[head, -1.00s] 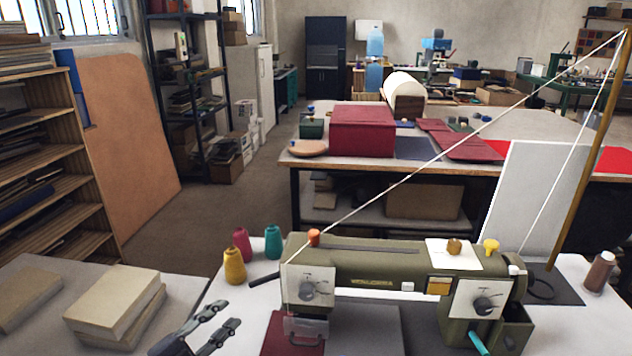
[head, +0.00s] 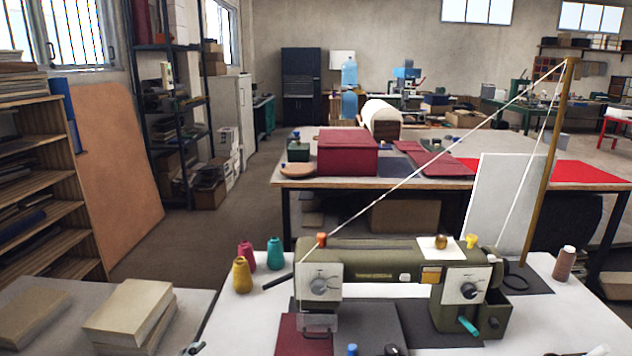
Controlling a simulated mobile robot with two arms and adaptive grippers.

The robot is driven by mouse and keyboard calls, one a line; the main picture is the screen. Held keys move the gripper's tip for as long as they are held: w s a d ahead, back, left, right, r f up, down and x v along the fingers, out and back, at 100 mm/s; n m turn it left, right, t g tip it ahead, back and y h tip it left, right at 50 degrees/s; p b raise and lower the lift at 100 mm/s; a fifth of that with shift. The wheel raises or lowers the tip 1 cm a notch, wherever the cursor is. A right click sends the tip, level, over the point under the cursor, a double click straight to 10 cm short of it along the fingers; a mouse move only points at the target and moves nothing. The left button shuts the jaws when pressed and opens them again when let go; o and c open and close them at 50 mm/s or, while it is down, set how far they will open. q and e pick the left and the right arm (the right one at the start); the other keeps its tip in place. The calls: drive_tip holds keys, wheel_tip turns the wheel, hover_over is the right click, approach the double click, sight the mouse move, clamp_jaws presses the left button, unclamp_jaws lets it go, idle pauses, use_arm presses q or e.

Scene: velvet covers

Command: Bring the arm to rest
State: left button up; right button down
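An olive-green sewing machine (head: 395,262) stands on the white table. A burgundy piece (head: 303,335) lies under its left end, and its far side is hidden by the machine head. Of my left gripper, only a small dark tip (head: 194,348) seems to show at the bottom edge, left of the machine. The rest is out of the picture, so I cannot tell whether it is open or shut or holds anything. My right gripper cannot be made out.
Yellow (head: 242,275), pink (head: 246,255) and teal (head: 275,253) thread cones stand left of the machine. White thread runs from the machine to a wooden post (head: 548,165). Pale books (head: 128,312) lie at lower left. A burgundy box (head: 347,153) sits on the table behind.

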use_arm(q)
drive_tip(key=s+d+f+n+g+y, duration=0.3)
drive_tip(key=s+f+n+g+y, duration=0.2)
drive_tip(key=s+f+n+y, duration=0.55)
drive_tip(key=s+d+n+g+h, duration=0.15)
drive_tip(key=s+n+g, duration=0.45)
drive_tip(key=s, duration=1.5)
wheel_tip(320, 180, down, 27)
drive_tip(key=s+m+g, duration=0.2)
drive_tip(key=m+g, duration=0.1)
drive_tip(key=s+a+f+g, duration=0.1)
drive_tip(key=s+a+f, duration=0.2)
drive_tip(key=s+f, duration=1.2)
drive_tip(key=shift+s+f+h, duration=0.3)
drive_tip(key=shift+s, duration=0.35)
drive_tip(key=shift+a, duration=0.1)
